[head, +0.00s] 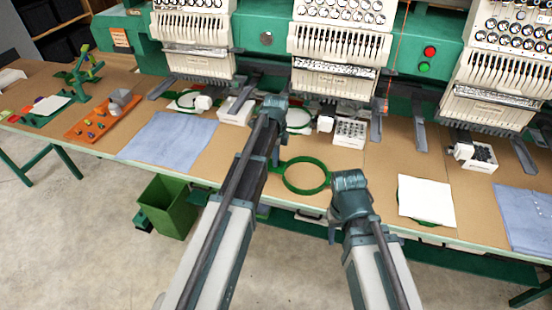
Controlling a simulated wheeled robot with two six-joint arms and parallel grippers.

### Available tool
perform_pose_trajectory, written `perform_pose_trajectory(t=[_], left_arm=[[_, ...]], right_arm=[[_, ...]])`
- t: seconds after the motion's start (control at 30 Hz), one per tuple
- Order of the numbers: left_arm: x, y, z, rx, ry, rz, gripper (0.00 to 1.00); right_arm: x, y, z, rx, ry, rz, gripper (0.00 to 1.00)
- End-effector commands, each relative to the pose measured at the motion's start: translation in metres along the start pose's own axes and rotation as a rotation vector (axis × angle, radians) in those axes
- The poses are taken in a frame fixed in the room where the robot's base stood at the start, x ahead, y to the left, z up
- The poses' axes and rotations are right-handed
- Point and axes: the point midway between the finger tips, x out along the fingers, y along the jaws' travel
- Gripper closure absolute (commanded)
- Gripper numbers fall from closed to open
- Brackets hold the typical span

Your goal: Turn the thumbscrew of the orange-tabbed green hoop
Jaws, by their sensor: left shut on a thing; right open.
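A green hoop (305,191), an empty ring, is at the table's front edge between my two arms. No orange tab or thumbscrew can be made out on it; its left and right ends are partly hidden by my arms. My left gripper (276,160) points down at the hoop's left side and is shut on it, though its fingertips are mostly hidden. My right gripper (335,188) is open close to the hoop's right side; its fingers are largely hidden by its wrist, and I cannot tell whether it touches the hoop.
Embroidery machine heads (335,75) line the back. Blue cloth (170,137) lies left, and a white cloth (425,198) on another green hoop lies right. An orange tray (92,128) is far left. A green bin (168,207) stands below. Bare table lies right of the hoop.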

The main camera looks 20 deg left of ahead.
Motion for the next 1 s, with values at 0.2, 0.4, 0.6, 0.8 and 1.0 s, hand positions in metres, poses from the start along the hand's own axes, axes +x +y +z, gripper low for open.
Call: perform_pose_trajectory(t=[0.2,0.4,0.6,0.8,1.0], left_arm=[[0.0000,0.0000,0.0000,-0.136,0.000,0.000,1.00],[0.0000,0.0001,0.0000,-0.320,0.000,0.000,1.00],[0.0000,0.0001,0.0000,-0.511,0.000,0.000,1.00],[0.0000,0.0001,0.0000,-0.701,0.000,0.000,1.00],[0.0000,0.0001,0.0000,-0.891,0.000,0.000,1.00]], right_arm=[[0.0000,0.0000,0.0000,0.000,0.000,0.000,0.50],[0.0000,0.0000,0.0000,0.000,0.000,0.000,0.50],[0.0000,0.0000,0.0000,0.000,0.000,0.000,0.50],[0.0000,0.0000,0.0000,0.000,0.000,0.000,0.50],[0.0000,0.0000,0.0000,0.000,0.000,0.000,0.50]])
